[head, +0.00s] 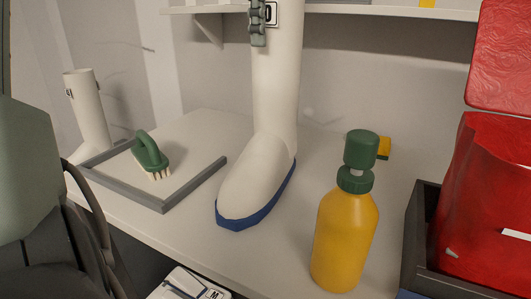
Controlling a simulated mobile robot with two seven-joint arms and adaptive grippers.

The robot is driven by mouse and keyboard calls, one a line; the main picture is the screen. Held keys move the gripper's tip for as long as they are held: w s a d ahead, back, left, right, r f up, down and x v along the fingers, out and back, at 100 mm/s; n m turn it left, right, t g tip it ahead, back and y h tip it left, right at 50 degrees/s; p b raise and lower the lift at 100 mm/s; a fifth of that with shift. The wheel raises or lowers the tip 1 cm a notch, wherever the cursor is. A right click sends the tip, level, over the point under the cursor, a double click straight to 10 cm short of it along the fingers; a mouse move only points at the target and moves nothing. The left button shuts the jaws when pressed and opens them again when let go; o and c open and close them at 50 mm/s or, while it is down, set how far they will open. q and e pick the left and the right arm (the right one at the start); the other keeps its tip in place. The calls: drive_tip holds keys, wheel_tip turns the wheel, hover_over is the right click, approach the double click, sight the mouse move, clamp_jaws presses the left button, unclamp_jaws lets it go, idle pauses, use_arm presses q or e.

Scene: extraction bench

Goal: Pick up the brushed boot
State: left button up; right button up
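A tall white boot (262,160) with a blue sole stands upright on the bench in the middle. A green-handled brush (151,153) lies in a grey-rimmed tray (150,202). I cannot tell from looks which boot is brushed. My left gripper (88,238) shows only in part at the lower left, apart from the middle boot; its fingertips are not clear. My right gripper is out of view.
A yellow bottle (345,240) with a green cap stands right of the middle boot, close to the bench front. A black crate (420,225) with red contents (490,190) is at the right. A shelf (400,11) overhangs the back. Bare bench lies around the boot.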

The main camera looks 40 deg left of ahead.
use_arm(q)
clamp_jaws()
drive_tip(key=shift+r, duration=0.1)
idle(0.5)
